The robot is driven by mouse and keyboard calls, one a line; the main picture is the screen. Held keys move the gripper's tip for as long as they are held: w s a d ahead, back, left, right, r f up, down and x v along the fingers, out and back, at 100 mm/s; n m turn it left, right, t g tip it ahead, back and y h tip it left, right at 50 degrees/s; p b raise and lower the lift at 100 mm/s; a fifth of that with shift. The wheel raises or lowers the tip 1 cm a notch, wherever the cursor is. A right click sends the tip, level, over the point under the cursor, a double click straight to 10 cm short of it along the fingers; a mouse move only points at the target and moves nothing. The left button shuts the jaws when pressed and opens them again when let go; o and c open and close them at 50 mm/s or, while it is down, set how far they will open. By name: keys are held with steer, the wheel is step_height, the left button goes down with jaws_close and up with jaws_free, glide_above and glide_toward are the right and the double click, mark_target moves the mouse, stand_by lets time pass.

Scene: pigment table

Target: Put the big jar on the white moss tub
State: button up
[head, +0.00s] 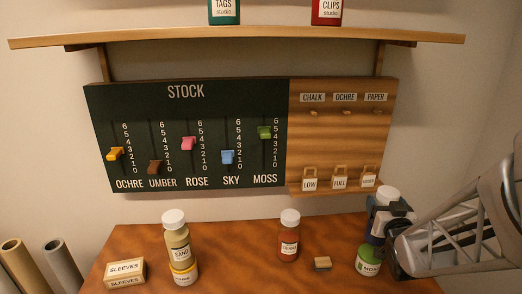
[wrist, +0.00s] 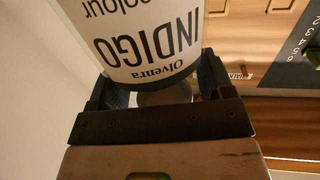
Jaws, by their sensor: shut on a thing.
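My gripper (head: 390,222) is at the right of the head view, shut on the indigo jar (head: 388,193), whose white cap shows above the jaws. In the wrist view its white label (wrist: 145,45) reads INDIGO, between the two dark fingers. The moss tub (head: 368,262), green with a pale label, stands on the table just below the gripper. The jar is over the tub in the head view. The jaws hide its lower part, so I cannot tell whether it touches the tub.
A sand jar (head: 177,240) stands on a yellow-banded tub (head: 183,273) at the left. A sleeves box (head: 126,270) lies front left. The stock board (head: 188,135) and a shelf (head: 240,36) are behind.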

steer(key=shift+f, duration=0.65)
steer(key=shift+f, duration=2.05)
steer(key=o, duration=1.6)
steer(key=shift+s, duration=0.5)
steer(key=shift+s+a, duration=0.2)
steer(key=shift+s, duration=0.85)
steer(key=shift+s+a, duration=0.25)
steer(key=shift+s, duration=0.85)
steer(key=shift+s+a, duration=0.2)
steer(key=shift+s, duration=0.85)
